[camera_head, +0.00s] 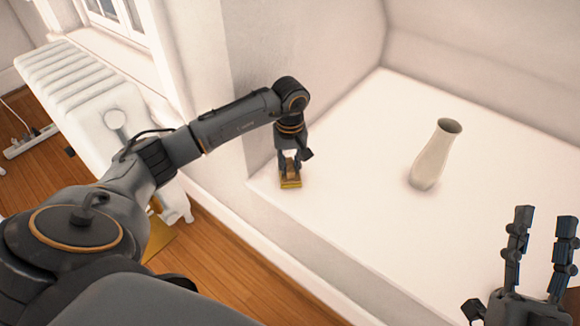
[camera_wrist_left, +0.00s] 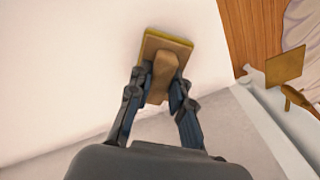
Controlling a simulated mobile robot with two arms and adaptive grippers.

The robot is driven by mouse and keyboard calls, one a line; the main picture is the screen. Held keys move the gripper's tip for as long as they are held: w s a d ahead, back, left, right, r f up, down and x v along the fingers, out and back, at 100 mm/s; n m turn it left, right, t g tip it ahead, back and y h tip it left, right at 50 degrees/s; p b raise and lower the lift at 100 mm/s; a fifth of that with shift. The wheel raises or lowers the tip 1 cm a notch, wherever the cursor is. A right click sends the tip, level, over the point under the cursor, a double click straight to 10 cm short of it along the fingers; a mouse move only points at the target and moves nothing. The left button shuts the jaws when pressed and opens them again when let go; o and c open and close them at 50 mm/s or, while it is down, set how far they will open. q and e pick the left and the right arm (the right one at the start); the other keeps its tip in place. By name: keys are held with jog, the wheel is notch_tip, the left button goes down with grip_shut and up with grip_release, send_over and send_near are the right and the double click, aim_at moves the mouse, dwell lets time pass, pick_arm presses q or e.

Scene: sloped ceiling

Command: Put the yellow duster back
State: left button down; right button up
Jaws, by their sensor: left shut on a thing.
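The yellow duster (camera_head: 291,183) is at the near left corner of the white ledge (camera_head: 340,215). It looks like a flat block with a tan handle, and it also shows in the left wrist view (camera_wrist_left: 165,45). My left gripper (camera_head: 290,168) points down and is shut on the duster's handle, with a finger on each side. The duster is on or just above the ledge surface; I cannot tell which. My right gripper (camera_head: 540,235) is at the lower right of the head view, fingers up and apart, empty.
A pale vase (camera_head: 436,155) stands upright on the ledge, right of the duster. A white radiator (camera_head: 85,95) stands at the left under a window. The ledge's front edge drops to a wooden floor (camera_head: 225,275). The ledge between duster and vase is clear.

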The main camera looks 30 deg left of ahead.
jog(key=shift+s+r, duration=0.1)
pick_arm(q)
jog(key=shift+f, duration=0.15)
jog(key=c, duration=1.2)
grip_release()
pick_arm(e)
jog(key=shift+s+r+t, duration=0.1)
jog(key=shift+r+t, duration=0.1)
jog(key=shift+t, duration=0.1)
